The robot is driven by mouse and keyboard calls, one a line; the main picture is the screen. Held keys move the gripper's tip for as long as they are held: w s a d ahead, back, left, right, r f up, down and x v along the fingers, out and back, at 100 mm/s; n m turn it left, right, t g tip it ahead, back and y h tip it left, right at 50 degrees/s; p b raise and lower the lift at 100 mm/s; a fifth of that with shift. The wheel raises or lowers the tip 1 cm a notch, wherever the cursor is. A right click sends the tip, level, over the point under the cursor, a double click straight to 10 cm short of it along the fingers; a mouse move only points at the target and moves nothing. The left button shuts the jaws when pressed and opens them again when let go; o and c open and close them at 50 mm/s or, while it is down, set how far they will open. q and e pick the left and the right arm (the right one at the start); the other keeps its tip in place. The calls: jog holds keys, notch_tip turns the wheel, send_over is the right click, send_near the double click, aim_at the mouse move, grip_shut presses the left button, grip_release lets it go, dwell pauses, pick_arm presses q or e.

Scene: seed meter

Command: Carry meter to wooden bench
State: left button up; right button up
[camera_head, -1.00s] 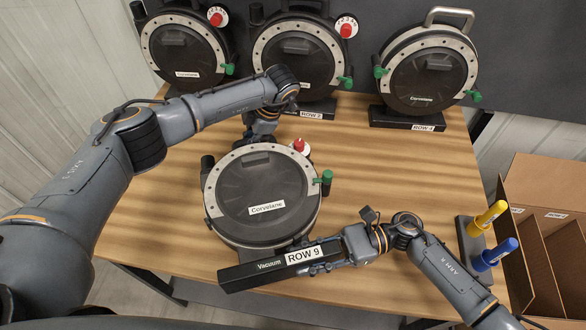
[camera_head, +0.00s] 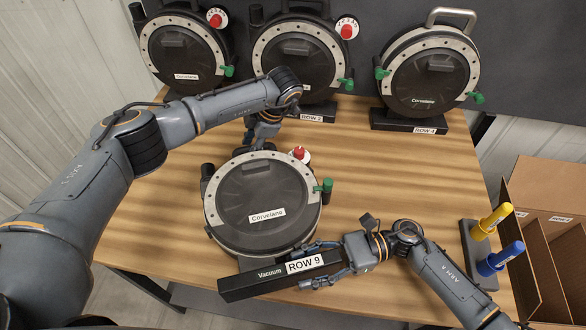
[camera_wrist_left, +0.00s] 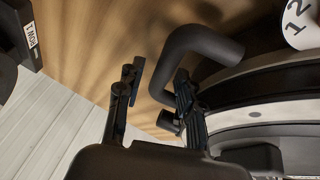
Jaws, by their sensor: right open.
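The meter (camera_head: 262,190) is a round black housing with a grey rim, a red knob and a green clip. My left gripper (camera_head: 262,125) is behind the meter. In the left wrist view its open fingers (camera_wrist_left: 155,98) straddle a black bent handle (camera_wrist_left: 200,48), with a gap on the left side. My right gripper (camera_head: 322,264) is open at the base's right end, one finger on each side.
Three similar meters stand along the back: ROW 4 (camera_head: 430,75), ROW 2 (camera_head: 298,60) and another (camera_head: 182,55) at left. A rack with yellow (camera_head: 492,221) and blue (camera_head: 500,258) handles is at right, beside a cardboard box (camera_head: 545,190).

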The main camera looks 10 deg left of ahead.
jog(key=shift+d, duration=0.15)
pick_arm(q)
jog(key=v, duration=0.6)
jog(key=shift+r, duration=0.2)
pick_arm(e)
jog(key=v, duration=0.7)
jog(key=shift+w+d, duration=0.1)
jog(key=shift+d, duration=0.05)
pick_arm(q)
jog(key=shift+d, duration=0.15)
